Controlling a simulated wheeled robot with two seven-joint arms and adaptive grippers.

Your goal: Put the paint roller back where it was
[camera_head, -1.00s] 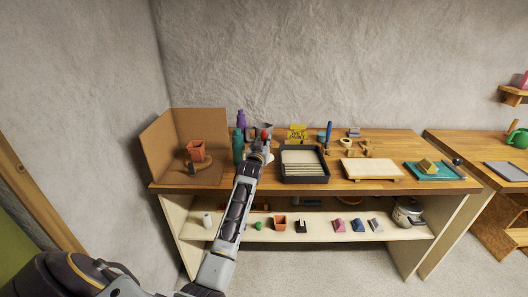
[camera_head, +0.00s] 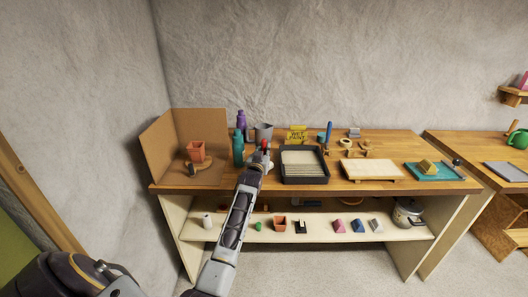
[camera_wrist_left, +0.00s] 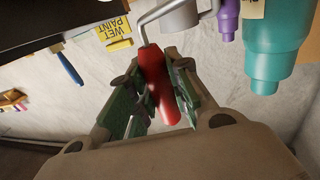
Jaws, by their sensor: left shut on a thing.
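My left gripper (camera_head: 262,160) is over the front edge of the wooden workbench, just left of the black paint tray (camera_head: 304,181). In the left wrist view its fingers (camera_wrist_left: 160,108) are shut on the red handle (camera_wrist_left: 155,78) of the paint roller. The roller's bent metal wire (camera_wrist_left: 143,28) runs on from the handle to the top edge of that view. Its sleeve cannot be made out. In the head view only a small red bit of the handle (camera_head: 265,145) shows at the fingertips. My right gripper is not in view.
A yellow wet-paint sign (camera_head: 297,133) and a blue-handled brush (camera_head: 329,134) are at the back. A wooden board (camera_head: 372,169) lies right of the tray.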

